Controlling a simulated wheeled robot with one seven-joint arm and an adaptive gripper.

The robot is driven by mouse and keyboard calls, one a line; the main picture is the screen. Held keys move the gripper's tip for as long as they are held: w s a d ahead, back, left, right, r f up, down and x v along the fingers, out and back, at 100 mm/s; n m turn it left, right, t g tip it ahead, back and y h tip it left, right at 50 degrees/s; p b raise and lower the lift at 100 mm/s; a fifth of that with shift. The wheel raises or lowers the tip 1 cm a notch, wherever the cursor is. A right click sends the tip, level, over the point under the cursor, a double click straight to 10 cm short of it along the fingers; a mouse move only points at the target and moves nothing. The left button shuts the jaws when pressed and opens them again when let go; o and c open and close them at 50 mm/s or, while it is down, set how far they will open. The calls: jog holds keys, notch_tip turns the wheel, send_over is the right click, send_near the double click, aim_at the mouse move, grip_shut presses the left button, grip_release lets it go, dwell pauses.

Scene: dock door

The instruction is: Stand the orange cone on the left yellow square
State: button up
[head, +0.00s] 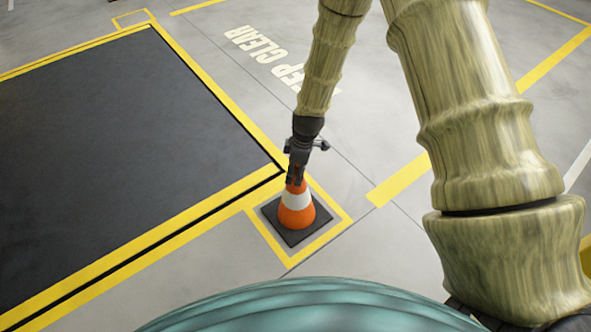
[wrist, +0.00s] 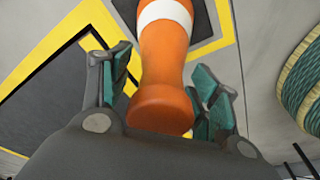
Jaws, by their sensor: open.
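The orange cone (head: 294,217) with a white band stands upright on its dark square base. The base sits inside a yellow square outline (head: 338,228) at the near right corner of the dark dock area. A second small yellow square outline (head: 133,18) lies at the far left and looks empty. My gripper (head: 296,179) points down at the cone's top and is open. In the wrist view the cone (wrist: 164,58) has its tip between the two green-padded fingers, with a visible gap on at least the right side.
A large dark panel (head: 110,130) with yellow borders fills the left. White floor lettering (head: 255,45) lies beyond the cone, partly behind my arm. A yellow stripe (head: 400,180) runs along the right. The grey floor around is otherwise clear.

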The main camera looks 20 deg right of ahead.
jog(key=r+p, duration=0.1)
jog(key=r, duration=0.3)
jog(key=d+r+p, duration=0.1)
jog(key=r+p, duration=0.1)
jog(key=r, duration=0.2)
jog(key=r+p, duration=0.2)
jog(key=r, duration=0.2)
jog(key=shift+s+d, duration=0.3)
jog(key=shift+s, duration=0.1)
